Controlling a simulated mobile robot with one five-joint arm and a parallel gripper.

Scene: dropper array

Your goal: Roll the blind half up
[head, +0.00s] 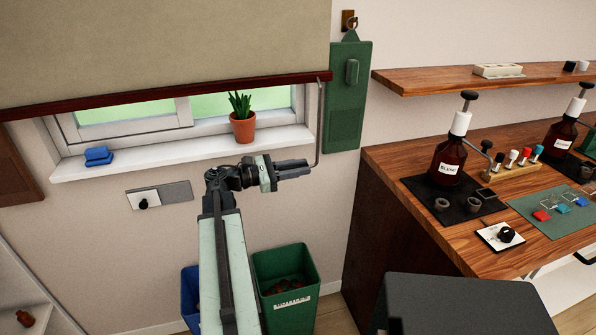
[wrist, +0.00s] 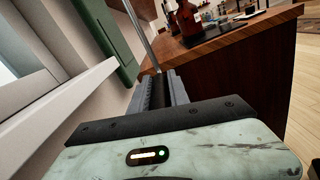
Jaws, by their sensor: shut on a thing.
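The beige blind (head: 165,45) hangs over the upper part of the window, with its dark red-brown bottom bar (head: 170,94) just above the sill. A strip of window glass shows below the bar. A thin grey crank rod (head: 321,120) hangs at the right end of the blind and bends at its lower end towards my gripper (head: 308,168). My gripper is shut on the rod's lower end, in front of the wall right of the sill. In the wrist view the rod (wrist: 139,32) runs up from between the dark jaws (wrist: 158,90). The exact grip point is hidden.
A potted plant (head: 243,125) and blue sponges (head: 98,156) stand on the sill (head: 180,153). A green board (head: 347,95) hangs right of the rod. The wooden bench (head: 400,160) with bottles is to the right. A green bin (head: 286,285) stands below.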

